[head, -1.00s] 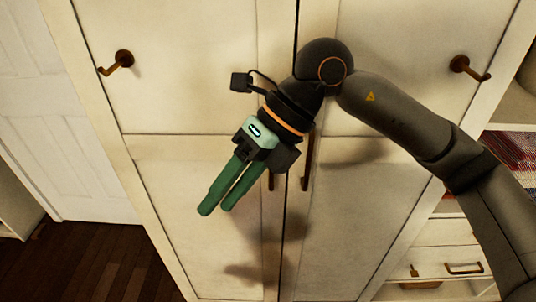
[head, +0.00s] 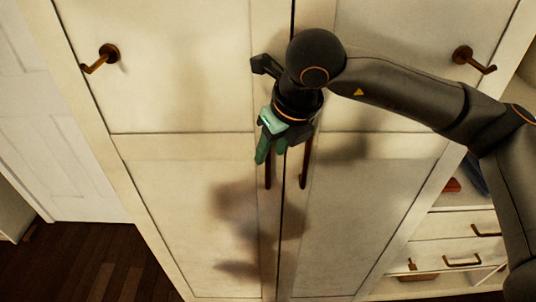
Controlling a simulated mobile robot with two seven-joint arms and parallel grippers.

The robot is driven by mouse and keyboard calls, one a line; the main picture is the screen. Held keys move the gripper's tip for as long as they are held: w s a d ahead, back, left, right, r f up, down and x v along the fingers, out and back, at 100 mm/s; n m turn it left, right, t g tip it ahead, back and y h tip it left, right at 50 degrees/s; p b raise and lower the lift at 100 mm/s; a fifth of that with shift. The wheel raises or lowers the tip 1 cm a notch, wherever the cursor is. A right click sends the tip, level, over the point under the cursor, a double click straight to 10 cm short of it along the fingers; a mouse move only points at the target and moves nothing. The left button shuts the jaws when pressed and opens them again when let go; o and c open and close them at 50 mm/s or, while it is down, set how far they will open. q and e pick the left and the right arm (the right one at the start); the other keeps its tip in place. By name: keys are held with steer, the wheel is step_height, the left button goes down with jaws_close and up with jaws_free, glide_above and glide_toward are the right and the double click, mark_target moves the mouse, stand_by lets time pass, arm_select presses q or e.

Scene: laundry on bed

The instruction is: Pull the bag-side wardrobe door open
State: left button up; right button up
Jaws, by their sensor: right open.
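The cream wardrobe has two tall doors that meet at a dark seam. The left door (head: 180,210) and the right door (head: 350,220) both look shut. A dark vertical bar handle (head: 268,176) is on the left door beside the seam, and another bar handle (head: 304,166) is on the right door. My right gripper (head: 270,156), with green fingers, is open at the upper end of the left handle. The wrist hides that handle's top, and I cannot tell whether the fingers touch or straddle it. No bag shows, so I cannot tell which door is bag-side. My left gripper is not in view.
Bronze hooks stick out from the left door (head: 103,57) and the right door (head: 474,60). Open shelves and drawers (head: 462,255) stand at the right. A white panelled door (head: 75,165) and clear dark wood floor (head: 90,265) are at the left.

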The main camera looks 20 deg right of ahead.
mark_target(269, 154)
steer(key=shift+x, duration=1.65)
steer(key=shift+r, duration=0.1)
jaws_close()
